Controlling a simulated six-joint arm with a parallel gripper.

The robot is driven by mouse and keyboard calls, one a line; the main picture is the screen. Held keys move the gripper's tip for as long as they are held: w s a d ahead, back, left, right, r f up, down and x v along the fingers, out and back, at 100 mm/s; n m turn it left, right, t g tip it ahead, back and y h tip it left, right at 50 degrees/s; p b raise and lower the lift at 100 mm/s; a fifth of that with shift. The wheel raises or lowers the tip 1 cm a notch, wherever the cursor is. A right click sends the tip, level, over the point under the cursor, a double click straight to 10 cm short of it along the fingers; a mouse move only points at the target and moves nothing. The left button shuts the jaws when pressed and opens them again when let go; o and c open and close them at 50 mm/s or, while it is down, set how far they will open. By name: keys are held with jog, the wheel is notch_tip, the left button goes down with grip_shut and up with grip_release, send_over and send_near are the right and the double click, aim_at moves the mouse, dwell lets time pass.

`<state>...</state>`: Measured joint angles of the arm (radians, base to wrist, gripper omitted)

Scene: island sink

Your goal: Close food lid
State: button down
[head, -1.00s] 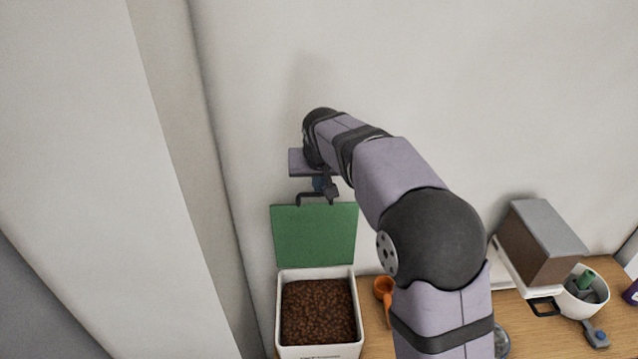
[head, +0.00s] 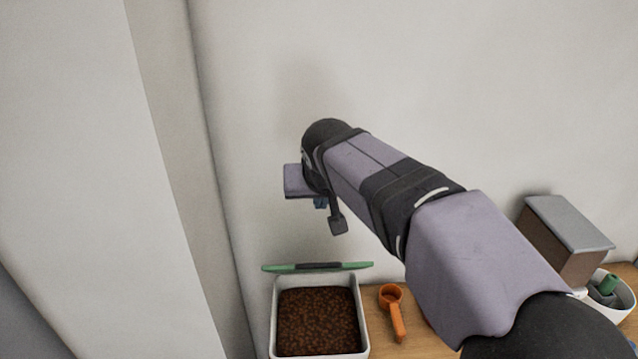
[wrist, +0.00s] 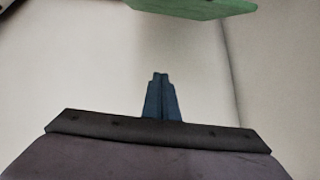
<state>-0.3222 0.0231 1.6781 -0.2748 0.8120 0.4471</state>
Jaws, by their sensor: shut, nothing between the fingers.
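The food container (head: 364,320) is a white box full of brown pellets, at the bottom of the head view. Its green lid (head: 285,268) stands open at the container's back edge and shows nearly edge-on as a thin strip. The lid also shows at the top of the wrist view (wrist: 195,8). My gripper (head: 320,203) is above and behind the lid, near the wall, and looks apart from it. In the wrist view its blue fingers (wrist: 160,78) are together with nothing between them. My wrist partly hides the gripper in the head view.
An orange scoop (head: 392,308) lies on the wooden counter (head: 420,338) just right of the container. A brown box with a grey top (head: 570,225) and a white pot (head: 618,300) stand farther right. The wall is close behind; a pale upright is at left.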

jog(key=shift+s+f+b, duration=0.4)
jog(key=shift+s+b, duration=0.4)
jog(key=shift+s, duration=0.1)
jog(key=shift+s+f+b, duration=0.4)
jog(key=shift+s+b, duration=0.35)
jog(key=shift+s, duration=0.2)
jog(key=shift+s+f+b, duration=0.4)
jog(key=shift+s+b, duration=0.4)
jog(key=shift+s, duration=0.1)
jog(key=b, duration=0.3)
jog(key=s+f+b, duration=0.1)
jog(key=b, duration=0.1)
jog(key=shift+s+a+f+b, duration=0.15)
jog(key=shift+f+b, duration=0.15)
jog(key=shift+b, duration=0.1)
jog(key=s+f+t+b, duration=0.3)
jog(key=s+f+b, duration=0.4)
jog(key=b, duration=2)
jog(key=s+f+t+b, duration=0.4)
jog(key=s+f+b, duration=0.4)
jog(key=b, duration=1.9)
notch_tip(320, 180, down, 7)
jog(key=shift+d+r+t, duration=0.2)
jog(key=shift+t, duration=0.1)
